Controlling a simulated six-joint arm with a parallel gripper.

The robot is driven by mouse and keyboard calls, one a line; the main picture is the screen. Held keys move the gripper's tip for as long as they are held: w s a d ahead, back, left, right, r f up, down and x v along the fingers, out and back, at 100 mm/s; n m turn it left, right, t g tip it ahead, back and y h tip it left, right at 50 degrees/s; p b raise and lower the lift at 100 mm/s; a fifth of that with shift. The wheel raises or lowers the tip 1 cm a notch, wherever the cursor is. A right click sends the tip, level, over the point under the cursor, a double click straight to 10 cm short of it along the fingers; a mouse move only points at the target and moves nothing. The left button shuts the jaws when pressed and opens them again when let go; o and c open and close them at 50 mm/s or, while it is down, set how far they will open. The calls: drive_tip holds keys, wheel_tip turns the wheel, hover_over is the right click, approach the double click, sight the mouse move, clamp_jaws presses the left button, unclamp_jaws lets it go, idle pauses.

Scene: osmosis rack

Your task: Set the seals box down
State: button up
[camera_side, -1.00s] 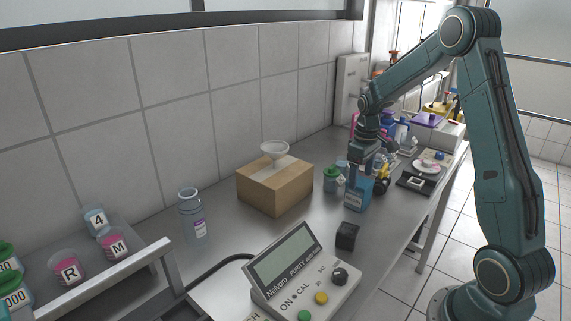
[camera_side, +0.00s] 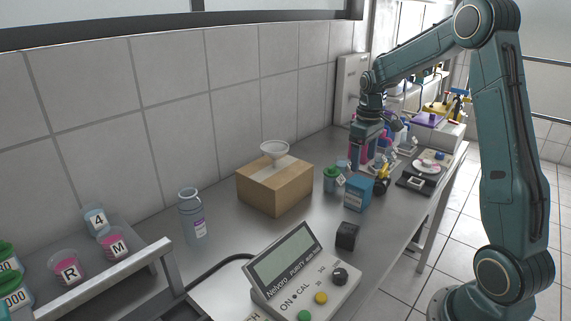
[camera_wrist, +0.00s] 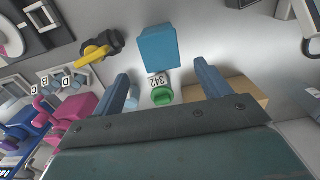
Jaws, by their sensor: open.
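The seals box, apparently the blue box (camera_side: 358,194), stands upright on the steel bench. It also shows in the wrist view at the top middle (camera_wrist: 158,47). My gripper (camera_side: 361,164) is above and a little behind the box in the side view, with clear space between. In the wrist view its two blue fingers (camera_wrist: 161,74) are spread wide with nothing gripped, and the box lies beyond their tips.
A green-capped jar (camera_side: 332,180) stands close left of the box. A cardboard box (camera_side: 274,188) carries a white funnel (camera_side: 274,150). A black cube (camera_side: 347,236) is in front. A yellow-and-black tool (camera_side: 381,182) lies to the right. Pink items (camera_wrist: 75,115) show in the wrist view.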

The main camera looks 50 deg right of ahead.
drive_tip(key=s+a+r+t, duration=0.1)
drive_tip(key=s+a+r, duration=0.3)
drive_tip(key=a+r, duration=0.3)
drive_tip(key=s+a+r+t, duration=0.2)
drive_tip(key=s+a+r, duration=0.15)
drive_tip(key=a, duration=0.45)
drive_tip(key=s+a+r+t, duration=0.1)
drive_tip(key=s+a+t, duration=0.1)
drive_tip(key=s+a, duration=0.7)
drive_tip(key=s, duration=0.3)
drive_tip(key=shift+s+t, duration=0.25)
drive_tip(key=shift+t, duration=0.05)
